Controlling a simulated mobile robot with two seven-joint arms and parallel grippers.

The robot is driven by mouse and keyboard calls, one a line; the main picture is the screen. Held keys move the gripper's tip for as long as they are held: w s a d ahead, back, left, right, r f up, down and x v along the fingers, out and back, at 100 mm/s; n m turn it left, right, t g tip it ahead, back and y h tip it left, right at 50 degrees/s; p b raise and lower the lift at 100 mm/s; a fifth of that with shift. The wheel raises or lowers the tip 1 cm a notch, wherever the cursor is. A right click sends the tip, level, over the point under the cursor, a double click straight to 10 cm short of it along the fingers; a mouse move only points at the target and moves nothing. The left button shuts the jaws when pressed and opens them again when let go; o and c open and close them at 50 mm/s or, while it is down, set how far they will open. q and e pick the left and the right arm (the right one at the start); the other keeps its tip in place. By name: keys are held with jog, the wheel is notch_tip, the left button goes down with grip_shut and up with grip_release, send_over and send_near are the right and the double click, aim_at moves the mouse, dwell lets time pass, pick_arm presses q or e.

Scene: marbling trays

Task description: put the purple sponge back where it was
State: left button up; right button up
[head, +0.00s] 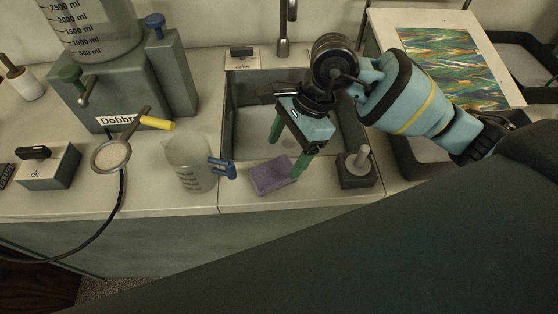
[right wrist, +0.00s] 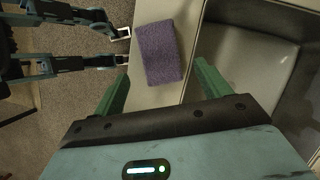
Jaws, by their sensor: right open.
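The purple sponge (head: 272,175) lies flat on the strip of counter in front of the sink, left of a dark block with a peg. My right gripper (head: 286,154) is open and empty, with its green fingers pointing down over the front of the sink close to the sponge. In the right wrist view, the sponge (right wrist: 160,52) lies ahead of and between the spread fingertips (right wrist: 163,72), apart from them. One finger partly overlaps the sponge's surroundings, not the sponge. My left gripper does not show in the head view.
The sink (head: 250,135) is behind the sponge. A clear jug (head: 188,165) with a blue handle stands to the left, and the dark block (head: 355,178) with a grey peg to the right. A marbled sheet (head: 455,65) lies on a board at the back right.

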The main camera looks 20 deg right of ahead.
jog(key=v, duration=0.6)
jog(key=shift+r, duration=0.2)
jog(key=shift+c, duration=0.4)
dwell(0.6)
